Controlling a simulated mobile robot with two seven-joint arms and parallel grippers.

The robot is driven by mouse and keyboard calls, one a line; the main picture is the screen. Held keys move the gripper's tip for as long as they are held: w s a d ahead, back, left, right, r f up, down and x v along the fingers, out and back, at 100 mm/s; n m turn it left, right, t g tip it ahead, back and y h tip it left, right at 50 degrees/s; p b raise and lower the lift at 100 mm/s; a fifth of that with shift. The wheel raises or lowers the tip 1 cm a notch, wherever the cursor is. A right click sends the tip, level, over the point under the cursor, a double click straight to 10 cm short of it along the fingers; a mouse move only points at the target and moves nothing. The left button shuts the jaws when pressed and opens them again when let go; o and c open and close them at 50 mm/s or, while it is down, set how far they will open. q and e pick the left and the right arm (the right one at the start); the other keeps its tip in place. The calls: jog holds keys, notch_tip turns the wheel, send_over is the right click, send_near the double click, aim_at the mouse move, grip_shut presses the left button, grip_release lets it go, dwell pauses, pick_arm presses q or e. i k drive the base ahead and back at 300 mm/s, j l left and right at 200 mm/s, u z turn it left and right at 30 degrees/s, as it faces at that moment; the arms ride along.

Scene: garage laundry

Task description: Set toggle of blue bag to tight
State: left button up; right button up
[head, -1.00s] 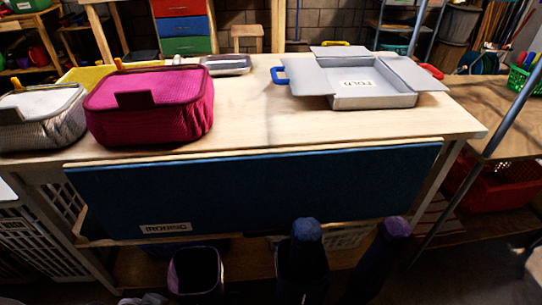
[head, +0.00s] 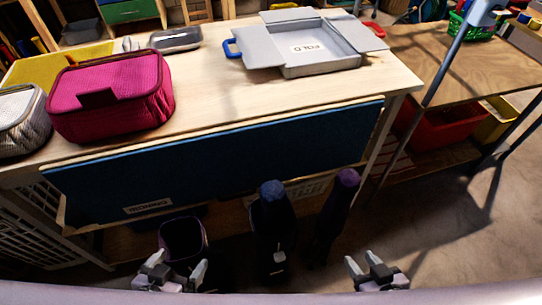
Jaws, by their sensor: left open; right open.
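The blue bag (head: 272,220) stands upright in front of the table, a tall dark shape with a blue top. A small pale piece (head: 279,257), which looks like its toggle, shows low on its front; its setting cannot be told. My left gripper (head: 178,263) is open and empty at the bottom of the head view, left of the blue bag. My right gripper (head: 362,262) is open and empty, to the right of the bag. Both are apart from the bag.
A purple-topped bag (head: 337,210) stands just right of the blue one. A purple-rimmed bin (head: 183,238) stands behind my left gripper. The blue ironing board panel (head: 220,165) hangs on the table front. A slanted pole (head: 425,110) rises at right. Floor at right is partly clear.

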aim_at(279, 256)
jog(key=k, duration=1.1)
jog(key=l+u, duration=0.05)
jog(key=l, duration=0.05)
